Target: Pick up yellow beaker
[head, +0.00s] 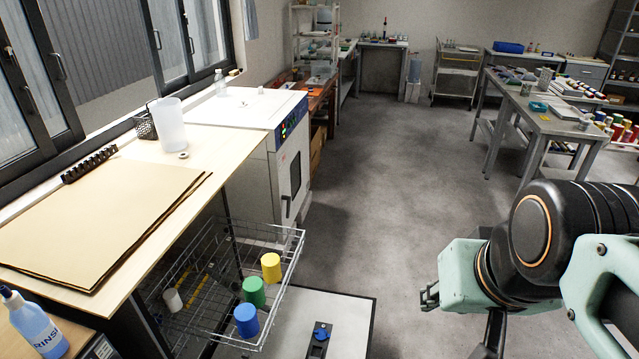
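The yellow beaker (271,267) stands in the pulled-out wire basket (292,262), at its right side. A green beaker (254,291) and a blue beaker (247,321) stand in the same basket in front of it. My gripper (430,296) is at the right of the head view, well to the right of the yellow beaker and apart from it. Only a small part of its end shows, so I cannot tell whether its fingers are open or shut.
A wooden worktop (165,209) with brown sheets partly overhangs the basket. A white oven (262,120) stands behind it. A low white-topped unit (335,308) is right of the basket. Another white cup (172,300) lies deeper in the basket. The grey floor (390,190) is clear.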

